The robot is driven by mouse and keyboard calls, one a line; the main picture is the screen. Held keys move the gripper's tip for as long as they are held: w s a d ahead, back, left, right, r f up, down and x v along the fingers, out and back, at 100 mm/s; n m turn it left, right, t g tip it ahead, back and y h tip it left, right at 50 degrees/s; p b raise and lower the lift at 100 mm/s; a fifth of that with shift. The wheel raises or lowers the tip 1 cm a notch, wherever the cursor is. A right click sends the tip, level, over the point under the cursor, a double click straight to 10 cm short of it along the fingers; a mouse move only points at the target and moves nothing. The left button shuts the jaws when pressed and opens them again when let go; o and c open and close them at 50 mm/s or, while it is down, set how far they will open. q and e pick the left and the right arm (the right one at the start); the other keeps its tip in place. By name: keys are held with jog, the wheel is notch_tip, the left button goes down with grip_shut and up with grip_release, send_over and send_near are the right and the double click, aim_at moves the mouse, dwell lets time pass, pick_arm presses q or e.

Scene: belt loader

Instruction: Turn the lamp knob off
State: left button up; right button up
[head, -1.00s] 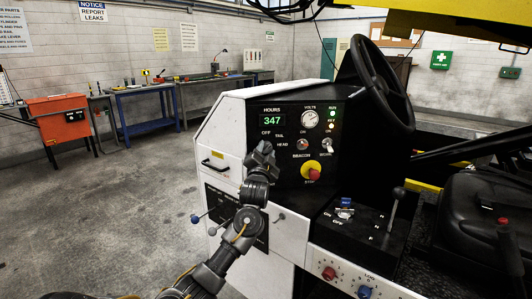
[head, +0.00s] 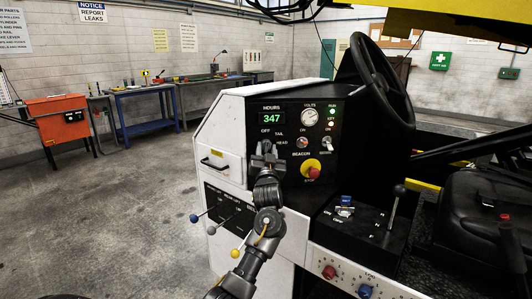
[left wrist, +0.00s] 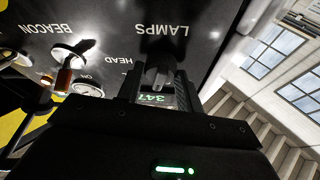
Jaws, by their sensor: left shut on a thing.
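The lamp knob (left wrist: 158,75) is a dark knob on the black control panel, beside the LAMPS and HEAD lettering in the left wrist view. My left gripper (left wrist: 157,85) is shut on the knob, one finger on each side of it. In the head view my left gripper (head: 266,149) stands at the panel just below the OFF and TAIL marks and covers the knob. The knob's pointing direction is hard to read behind the fingers. My right gripper is not in view.
The green HOURS display (head: 272,119) reads 347 above the gripper. A beacon toggle (head: 302,142) and a red stop button on a yellow base (head: 312,171) sit to the right. The steering wheel (head: 383,75) and a gear lever (head: 396,205) are farther right.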

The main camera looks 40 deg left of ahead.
pick_arm(q)
jog(key=shift+n+g+y, duration=0.3)
jog(key=shift+n, duration=0.3)
jog(key=shift+w+n+g+y, duration=0.1)
jog(key=shift+n+g+y, duration=0.2)
jog(key=shift+n, duration=0.9)
jog(key=shift+n+y, duration=0.3)
jog(key=shift+y, duration=0.1)
jog(key=o, duration=1)
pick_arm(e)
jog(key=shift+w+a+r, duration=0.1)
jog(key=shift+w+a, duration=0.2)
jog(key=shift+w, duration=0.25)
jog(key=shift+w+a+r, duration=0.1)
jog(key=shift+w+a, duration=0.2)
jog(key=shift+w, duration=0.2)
pick_arm(q)
jog(key=shift+g+b, duration=0.3)
